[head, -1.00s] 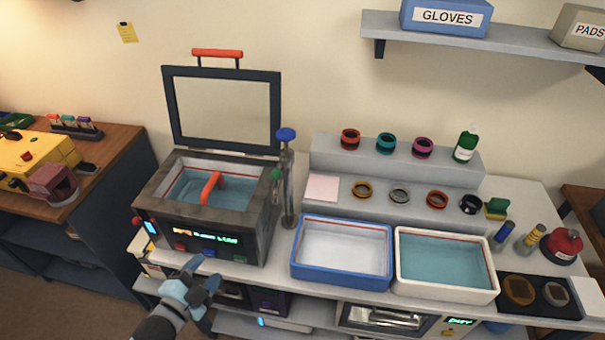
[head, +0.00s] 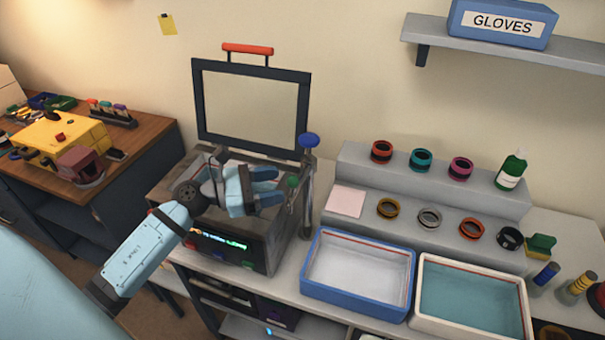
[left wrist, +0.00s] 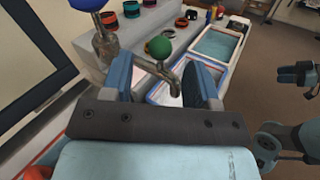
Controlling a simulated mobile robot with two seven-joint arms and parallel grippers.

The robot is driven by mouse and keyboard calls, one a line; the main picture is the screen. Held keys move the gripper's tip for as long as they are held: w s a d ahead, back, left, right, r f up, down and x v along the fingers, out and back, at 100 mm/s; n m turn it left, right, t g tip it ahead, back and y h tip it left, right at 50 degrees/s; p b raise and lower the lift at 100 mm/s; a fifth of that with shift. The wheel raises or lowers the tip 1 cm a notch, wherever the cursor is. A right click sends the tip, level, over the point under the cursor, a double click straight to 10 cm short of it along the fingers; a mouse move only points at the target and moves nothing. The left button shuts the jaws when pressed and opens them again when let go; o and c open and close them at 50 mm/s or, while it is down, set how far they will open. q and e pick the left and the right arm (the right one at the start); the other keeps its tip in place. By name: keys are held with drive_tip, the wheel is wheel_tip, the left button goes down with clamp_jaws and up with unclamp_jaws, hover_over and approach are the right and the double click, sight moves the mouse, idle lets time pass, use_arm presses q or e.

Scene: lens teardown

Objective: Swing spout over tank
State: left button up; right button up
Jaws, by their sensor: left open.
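The dark grey tank (head: 262,235) stands left of centre in the head view with its framed lid (head: 252,105) open upright. My left arm hides most of its opening. In the left wrist view, the curved spout (left wrist: 174,80) with the green ball (left wrist: 158,48) shows between the open fingers; contact cannot be told.
A blue-rimmed tray (head: 357,275) and a white tray of water (head: 470,300) stand right of the post. Stepped shelves (head: 400,190) hold several rings behind them. Part of my right arm, with what looks like its gripper (left wrist: 298,75), shows in the left wrist view.

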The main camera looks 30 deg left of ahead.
sight(298, 183)
use_arm(q)
drive_tip(key=p+x, duration=0.1)
drive_tip(key=x, duration=0.5)
drive_tip(key=shift+w+d+p, duration=0.2)
drive_tip(key=shift+p, duration=0.1)
clamp_jaws()
